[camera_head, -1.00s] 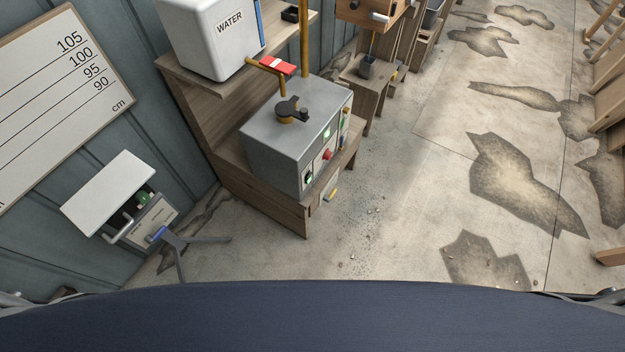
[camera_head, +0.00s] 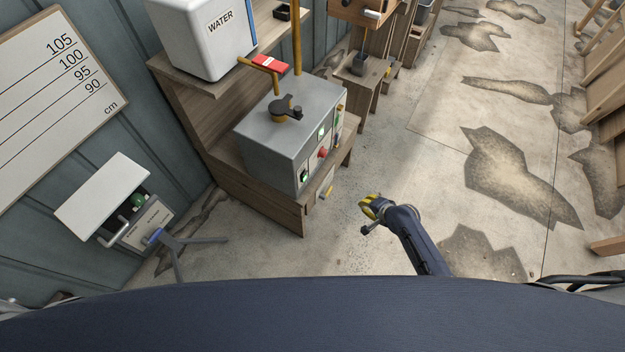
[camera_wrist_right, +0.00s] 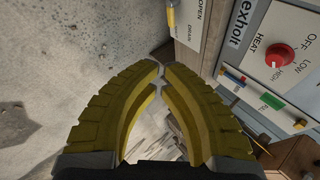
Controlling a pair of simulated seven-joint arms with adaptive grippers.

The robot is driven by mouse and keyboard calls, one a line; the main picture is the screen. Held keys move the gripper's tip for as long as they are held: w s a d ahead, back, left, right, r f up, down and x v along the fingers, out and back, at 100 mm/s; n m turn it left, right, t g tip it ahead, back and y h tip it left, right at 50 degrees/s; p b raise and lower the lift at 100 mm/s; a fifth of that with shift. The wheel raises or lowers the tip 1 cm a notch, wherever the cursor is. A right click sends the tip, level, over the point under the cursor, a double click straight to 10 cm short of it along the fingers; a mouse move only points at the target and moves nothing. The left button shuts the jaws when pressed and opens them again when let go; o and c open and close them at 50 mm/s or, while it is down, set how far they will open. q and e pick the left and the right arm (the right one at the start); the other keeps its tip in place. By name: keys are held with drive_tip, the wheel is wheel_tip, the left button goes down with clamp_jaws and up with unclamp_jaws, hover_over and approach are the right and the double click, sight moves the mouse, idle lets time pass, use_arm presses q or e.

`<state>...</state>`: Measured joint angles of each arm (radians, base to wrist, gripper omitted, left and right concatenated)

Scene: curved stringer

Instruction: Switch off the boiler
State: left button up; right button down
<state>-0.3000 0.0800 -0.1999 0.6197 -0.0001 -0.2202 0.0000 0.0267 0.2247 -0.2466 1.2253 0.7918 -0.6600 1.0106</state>
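My left gripper is not in view.
A white WATER tank (camera_head: 215,40) stands on the shelf behind the boiler. A panel marked OPEN and DRAIN (camera_wrist_right: 203,25) lies left of the heat panel. Open floor (camera_head: 390,160) lies right of the boiler.

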sight(305, 176)
drive_tip(key=a+r+m+g+y, duration=0.1)
drive_tip(key=a+r+m+y, duration=0.4)
drive_tip(key=a+r+m, duration=0.5)
drive_tip(key=shift+w+r+m+g, duration=0.3)
drive_tip(key=shift+w+r+m, duration=0.1)
drive_tip(key=shift+r+m, duration=1.4)
drive_tip(key=shift+a, duration=0.1)
drive_tip(key=w+a+r+x, duration=0.1)
drive_tip(key=r+x, duration=0.1)
drive_tip(key=x, duration=1)
drive_tip(key=shift+a, duration=0.6)
drive_tip(key=shift+w+f, duration=0.1)
drive_tip(key=shift+w, duration=0.05)
